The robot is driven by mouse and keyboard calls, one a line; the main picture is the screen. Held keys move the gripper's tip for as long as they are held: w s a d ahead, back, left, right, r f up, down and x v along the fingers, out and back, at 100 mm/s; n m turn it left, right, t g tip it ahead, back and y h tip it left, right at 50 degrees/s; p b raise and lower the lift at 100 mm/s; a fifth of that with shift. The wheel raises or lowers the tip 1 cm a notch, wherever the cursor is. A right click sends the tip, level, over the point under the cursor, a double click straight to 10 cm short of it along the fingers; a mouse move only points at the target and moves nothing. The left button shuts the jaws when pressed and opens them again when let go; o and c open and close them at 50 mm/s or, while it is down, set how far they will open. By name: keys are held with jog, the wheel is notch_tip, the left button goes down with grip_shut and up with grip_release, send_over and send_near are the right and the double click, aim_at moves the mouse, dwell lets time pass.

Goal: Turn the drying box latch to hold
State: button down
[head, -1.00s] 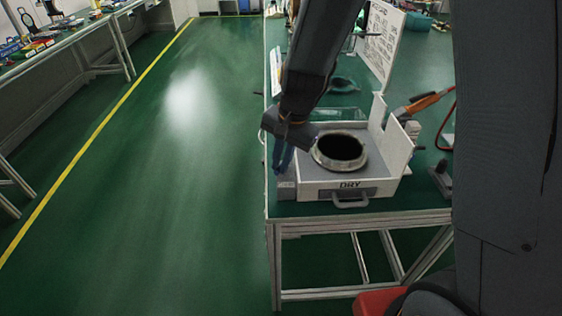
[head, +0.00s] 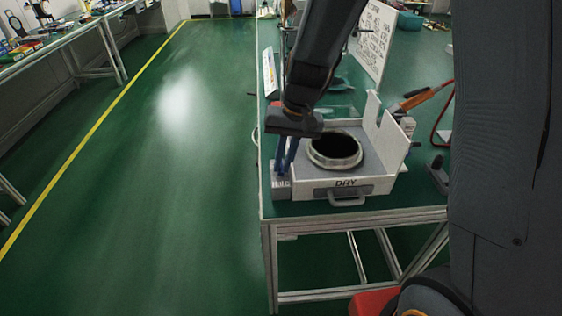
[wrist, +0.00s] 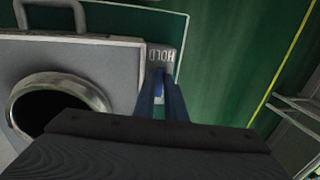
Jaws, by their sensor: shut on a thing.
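The drying box (head: 379,187) is a pale box marked DRY, with a round metal-rimmed opening, standing at the table's near left corner. A small grey latch block (head: 281,188) sits at its left side. In the wrist view, the block's plate (wrist: 161,56) reads HOLD, upside down. My gripper (head: 284,168) points down at this block with its blue fingers. In the wrist view, the fingers (wrist: 160,82) are shut on the blue latch (wrist: 158,90) just below the word HOLD. The fingers hide much of the latch, so its exact angle is unclear.
A front handle (head: 347,199) sticks out of the box. The box's raised white panel (head: 393,145) stands at its right. An orange-handled tool (head: 425,100) and a dark object (head: 438,175) lie further right. Open green floor is left of the table (head: 420,212).

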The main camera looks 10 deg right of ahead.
jog(key=shift+d, duration=0.1)
dwell(0.3)
jog(key=c, duration=1.8)
grip_release()
